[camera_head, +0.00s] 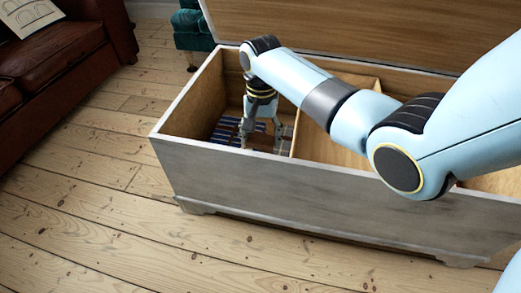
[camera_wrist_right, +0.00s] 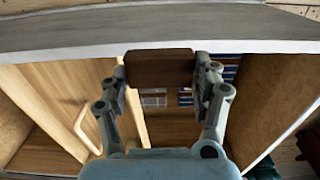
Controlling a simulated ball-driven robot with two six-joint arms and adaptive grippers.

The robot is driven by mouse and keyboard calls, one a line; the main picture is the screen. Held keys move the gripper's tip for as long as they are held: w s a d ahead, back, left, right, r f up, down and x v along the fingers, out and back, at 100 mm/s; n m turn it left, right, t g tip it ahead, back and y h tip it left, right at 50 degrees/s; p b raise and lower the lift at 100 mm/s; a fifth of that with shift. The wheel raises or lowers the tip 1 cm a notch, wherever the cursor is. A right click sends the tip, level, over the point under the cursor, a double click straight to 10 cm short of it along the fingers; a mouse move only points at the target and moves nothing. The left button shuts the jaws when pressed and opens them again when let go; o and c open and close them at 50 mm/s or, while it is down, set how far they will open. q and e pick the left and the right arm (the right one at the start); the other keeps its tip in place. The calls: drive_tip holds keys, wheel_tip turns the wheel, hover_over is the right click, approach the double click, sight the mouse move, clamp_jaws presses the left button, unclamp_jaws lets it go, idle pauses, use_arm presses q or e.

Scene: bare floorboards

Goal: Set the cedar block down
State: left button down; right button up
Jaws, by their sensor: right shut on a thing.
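The cedar block (camera_wrist_right: 160,68) is a dark reddish-brown block in the right wrist view. My right gripper (camera_wrist_right: 162,76) is shut on it, with one finger at each end. In the head view my right gripper (camera_head: 262,138) reaches down into the left compartment of an open grey chest (camera_head: 300,190). The block cannot be made out in that view, and the chest's front wall hides the compartment's near floor. Whether the block touches the floor cannot be told. My left gripper is out of view.
Blue-and-white striped material (camera_head: 224,130) lies in the left compartment. A wooden divider (camera_head: 299,130) stands right of the gripper. The chest's raised lid (camera_head: 340,30) is behind. A brown leather sofa (camera_head: 60,55) stands at left; floorboards (camera_head: 90,200) in front are clear.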

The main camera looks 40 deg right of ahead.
sight(261, 138)
wheel_tip(261, 138, down, 4)
drive_tip(key=shift+r+b, duration=0.1)
drive_tip(key=shift+b, duration=0.95)
drive_tip(key=shift+f, duration=0.2)
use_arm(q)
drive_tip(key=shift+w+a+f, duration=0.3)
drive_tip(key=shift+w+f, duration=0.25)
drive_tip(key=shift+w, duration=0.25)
use_arm(e)
drive_tip(key=shift+r, duration=0.15)
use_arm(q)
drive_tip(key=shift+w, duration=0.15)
use_arm(e)
drive_tip(key=o, duration=0.9)
drive_tip(key=shift+o, duration=0.2)
